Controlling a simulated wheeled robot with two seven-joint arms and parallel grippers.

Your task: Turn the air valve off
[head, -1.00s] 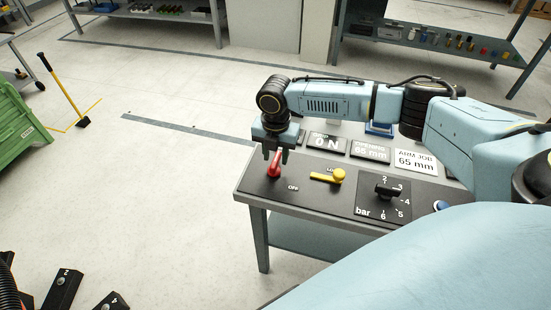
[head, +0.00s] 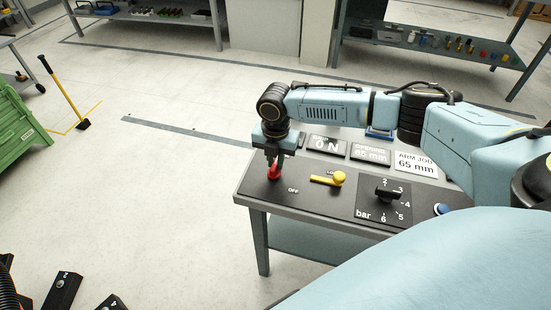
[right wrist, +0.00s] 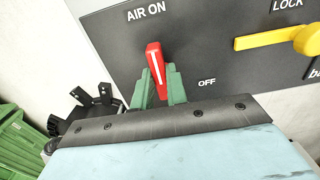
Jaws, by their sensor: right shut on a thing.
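The air valve's red lever (head: 274,174) stands at the left end of the black control panel. My right gripper (head: 274,158) comes down on it from above and is shut on the lever. In the right wrist view the red lever (right wrist: 155,62) lies between the green fingers of my right gripper (right wrist: 160,88), with its tip towards the AIR ON label (right wrist: 146,12). The OFF label (right wrist: 207,82) is to the right of the lever. Part of the lever is hidden by the gripper. My left gripper is not in view.
A yellow lock lever (head: 328,179) sits right of the red lever. Further right are a black bar dial (head: 388,192) and a blue button (head: 441,208). Several display signs (head: 370,153) stand along the table's back.

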